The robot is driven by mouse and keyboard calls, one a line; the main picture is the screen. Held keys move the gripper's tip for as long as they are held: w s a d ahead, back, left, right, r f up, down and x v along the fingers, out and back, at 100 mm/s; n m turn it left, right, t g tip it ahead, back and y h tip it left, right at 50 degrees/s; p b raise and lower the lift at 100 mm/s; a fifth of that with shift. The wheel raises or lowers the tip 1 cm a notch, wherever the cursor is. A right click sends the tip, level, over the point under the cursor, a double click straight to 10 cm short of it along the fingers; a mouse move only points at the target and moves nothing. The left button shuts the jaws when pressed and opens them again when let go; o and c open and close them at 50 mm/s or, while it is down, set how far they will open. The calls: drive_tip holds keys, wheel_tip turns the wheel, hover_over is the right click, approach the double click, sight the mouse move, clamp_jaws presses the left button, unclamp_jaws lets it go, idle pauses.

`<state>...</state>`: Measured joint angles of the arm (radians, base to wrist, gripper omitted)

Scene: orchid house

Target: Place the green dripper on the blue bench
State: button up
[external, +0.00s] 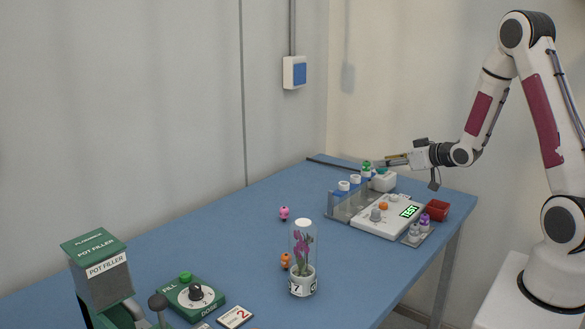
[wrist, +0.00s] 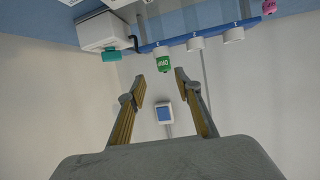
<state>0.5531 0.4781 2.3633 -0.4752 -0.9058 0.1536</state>
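The green dripper (external: 367,165) appears as a small green-topped piece at the far end of the clear rack. In the wrist view it is a green cap with white lettering (wrist: 163,63), just beyond the fingertips and roughly between them. My gripper (external: 388,158) reaches in from the right, level with the green piece. In the wrist view my gripper (wrist: 160,83) is open, with nothing between its fingers. The blue bench (external: 235,235) runs along the wall, with bare surface at its middle.
White-capped tubes (external: 355,180) stand in the rack. A white box (external: 383,181) with a teal part is behind it. A scale (external: 388,215), red tray (external: 436,210), pink piece (external: 284,213), orange piece (external: 286,261), orchid under a clear cover (external: 302,258) and pot filler (external: 98,270) are around.

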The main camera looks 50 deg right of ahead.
drive_tip(key=shift+r, duration=0.1)
idle(0.3)
drive_tip(key=s+a+r+g, duration=0.4)
drive_tip(key=s+a+r, duration=0.6)
drive_tip(key=r, duration=0.1)
drive_tip(key=s+a+r+n+g+y, duration=0.1)
drive_tip(key=s+a+g, duration=0.1)
drive_tip(key=s+a, duration=0.4)
drive_tip(key=s+a+r+g+y, duration=0.1)
drive_tip(key=s+a, duration=0.5)
drive_tip(key=s, duration=1)
drive_tip(key=shift+r+n+g, duration=0.25)
drive_tip(key=shift+n+g, duration=0.15)
drive_tip(key=shift+o, duration=0.6)
